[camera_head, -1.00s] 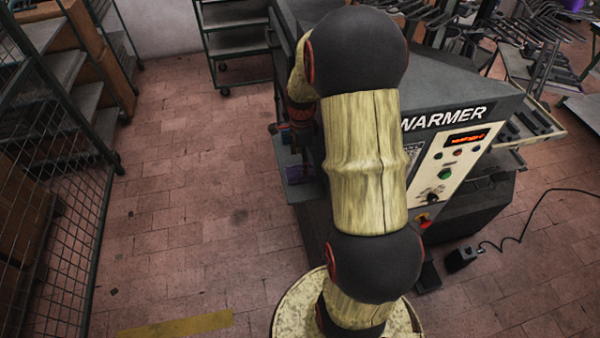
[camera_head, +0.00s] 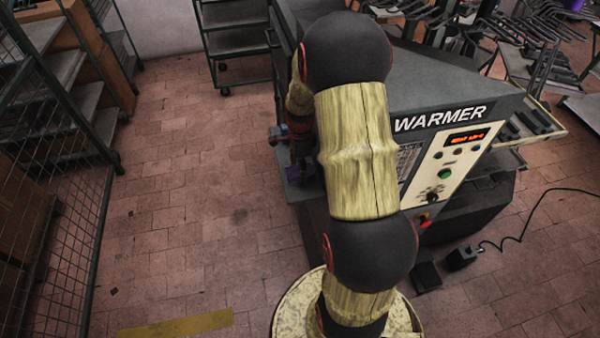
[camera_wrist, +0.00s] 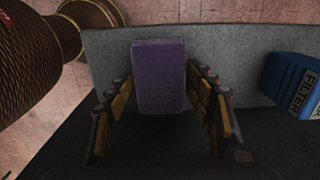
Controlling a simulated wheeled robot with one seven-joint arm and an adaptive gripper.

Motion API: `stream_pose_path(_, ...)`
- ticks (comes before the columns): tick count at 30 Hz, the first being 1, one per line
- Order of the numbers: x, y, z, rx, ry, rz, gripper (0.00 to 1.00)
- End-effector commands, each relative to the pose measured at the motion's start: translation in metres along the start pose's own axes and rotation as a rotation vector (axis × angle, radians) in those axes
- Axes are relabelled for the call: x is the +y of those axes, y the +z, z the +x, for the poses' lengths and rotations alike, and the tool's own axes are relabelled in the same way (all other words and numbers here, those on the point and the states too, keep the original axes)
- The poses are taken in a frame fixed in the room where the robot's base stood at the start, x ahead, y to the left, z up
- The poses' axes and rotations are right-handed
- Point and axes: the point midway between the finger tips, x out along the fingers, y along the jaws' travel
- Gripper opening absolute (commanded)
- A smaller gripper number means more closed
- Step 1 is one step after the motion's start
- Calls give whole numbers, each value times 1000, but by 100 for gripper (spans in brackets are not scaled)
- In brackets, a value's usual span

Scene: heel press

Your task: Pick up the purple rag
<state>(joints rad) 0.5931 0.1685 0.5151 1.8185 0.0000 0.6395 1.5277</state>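The purple rag (camera_wrist: 159,75) is a folded block on a grey ledge (camera_wrist: 108,50) in the wrist view. My gripper (camera_wrist: 164,100) is open, with one finger to the left of the rag and one to the right. Gaps show between the fingers and the rag, and the rag's near end lies between them. In the head view, a small purple part of the rag (camera_head: 291,172) shows on the machine's left ledge, and my arm and gripper hide much of that spot.
A blue box marked FILTER (camera_wrist: 292,86) stands to the right of the rag on the ledge. The machine marked WARMER (camera_head: 450,160) stands beside my arm. A wire-mesh rack (camera_head: 60,230) is at the left. Bare tiled floor lies between them.

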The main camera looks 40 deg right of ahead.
Motion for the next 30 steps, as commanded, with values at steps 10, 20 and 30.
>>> stream_pose_path(10,0,0,0,0,0,0,32)
stream_pose_path(20,0,0,-1,0,0,0,28)
stream_pose_path(30,-1,4,-30,0,-4,0,28)
